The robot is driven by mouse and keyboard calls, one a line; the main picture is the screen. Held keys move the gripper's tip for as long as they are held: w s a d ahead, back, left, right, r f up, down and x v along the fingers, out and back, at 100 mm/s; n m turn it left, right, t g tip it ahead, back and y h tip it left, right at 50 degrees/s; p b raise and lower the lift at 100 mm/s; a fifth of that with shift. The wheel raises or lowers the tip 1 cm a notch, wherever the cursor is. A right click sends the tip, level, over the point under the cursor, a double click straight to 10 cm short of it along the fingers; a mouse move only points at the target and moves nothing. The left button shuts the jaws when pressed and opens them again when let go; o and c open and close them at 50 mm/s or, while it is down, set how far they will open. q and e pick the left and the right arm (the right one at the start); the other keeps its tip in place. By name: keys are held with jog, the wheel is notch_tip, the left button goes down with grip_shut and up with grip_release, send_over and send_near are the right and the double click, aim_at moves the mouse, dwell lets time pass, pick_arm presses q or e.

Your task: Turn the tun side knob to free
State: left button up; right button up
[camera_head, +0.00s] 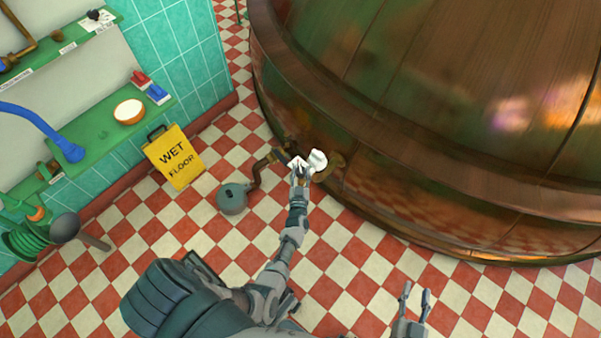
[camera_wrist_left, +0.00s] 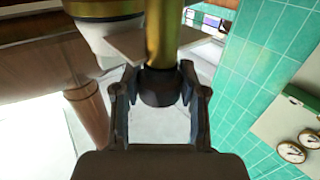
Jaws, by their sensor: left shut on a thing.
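The large copper tun (camera_head: 400,110) fills the upper right of the head view. My left gripper (camera_head: 299,166) is at the tun's lower left side, beside a brass fitting (camera_head: 330,166) and a small white piece (camera_head: 318,160). In the left wrist view a dark round knob (camera_wrist_left: 160,88) on a brass stem (camera_wrist_left: 162,35) sits between my left gripper's fingers (camera_wrist_left: 160,95), which are shut on it. I cannot make out the knob's turned position. My right gripper (camera_head: 416,296) is open and empty over the floor at the bottom right.
A bent brown pipe (camera_head: 258,170) leads to a grey round vessel (camera_head: 232,198) left of my left gripper. A yellow wet floor sign (camera_head: 173,157) stands by the tiled wall. Green shelves (camera_head: 95,140) line the left. The checkered floor around my right gripper is clear.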

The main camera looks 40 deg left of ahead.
aim_at(301, 178)
dwell(0.3)
pick_arm(q)
jog(key=o, duration=1.2)
jog(key=shift+c, duration=0.2)
jog(key=shift+s+d, duration=0.1)
jog(key=v, duration=0.7)
jog(key=shift+f, duration=0.1)
jog(key=shift+d, duration=0.1)
